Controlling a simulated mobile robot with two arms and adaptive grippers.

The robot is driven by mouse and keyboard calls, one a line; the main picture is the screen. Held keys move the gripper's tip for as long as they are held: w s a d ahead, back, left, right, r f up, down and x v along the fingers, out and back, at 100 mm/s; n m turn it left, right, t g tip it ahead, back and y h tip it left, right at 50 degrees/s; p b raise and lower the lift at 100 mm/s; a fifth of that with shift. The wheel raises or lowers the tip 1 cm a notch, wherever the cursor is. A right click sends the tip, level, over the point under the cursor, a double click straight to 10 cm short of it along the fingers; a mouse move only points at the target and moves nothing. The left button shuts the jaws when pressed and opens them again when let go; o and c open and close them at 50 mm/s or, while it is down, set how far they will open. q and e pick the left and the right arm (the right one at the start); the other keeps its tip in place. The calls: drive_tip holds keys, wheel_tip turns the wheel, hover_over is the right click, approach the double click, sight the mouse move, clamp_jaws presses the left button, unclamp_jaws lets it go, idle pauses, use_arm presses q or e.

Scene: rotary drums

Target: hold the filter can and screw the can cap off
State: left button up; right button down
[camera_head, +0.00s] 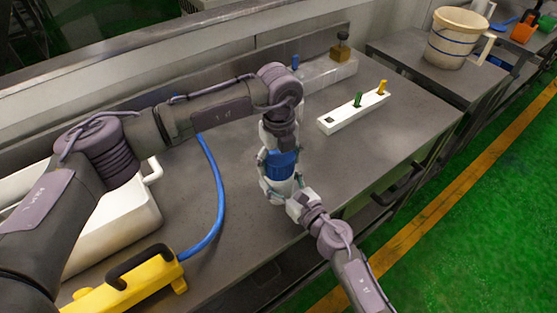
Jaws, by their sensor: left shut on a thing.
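The filter can (277,184) shows as a whitish body above the grey workbench, beneath a blue can cap (282,164). My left gripper (279,153) points down over the cap from above, and its fingers are shut on the blue part. My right gripper (287,196) reaches in from the lower right to the can's lower part. Its fingers blend with the pale can, so I cannot tell how far they are closed. The can's base is largely hidden by the grippers.
A white strip with green and yellow pegs (347,116) lies right of the can. A blue hose (216,190) curves left of it, near a yellow tool (125,287) and a white basin (115,230). A beige bucket (455,38) stands at the back right.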

sight(279, 153)
use_arm(q)
drive_tip(key=n, duration=0.6)
drive_tip(key=shift+n, duration=0.3)
drive_tip(key=shift+r, duration=0.2)
drive_tip(key=shift+r, duration=0.9)
drive_tip(key=shift+r, duration=2)
use_arm(e)
unclamp_jaws()
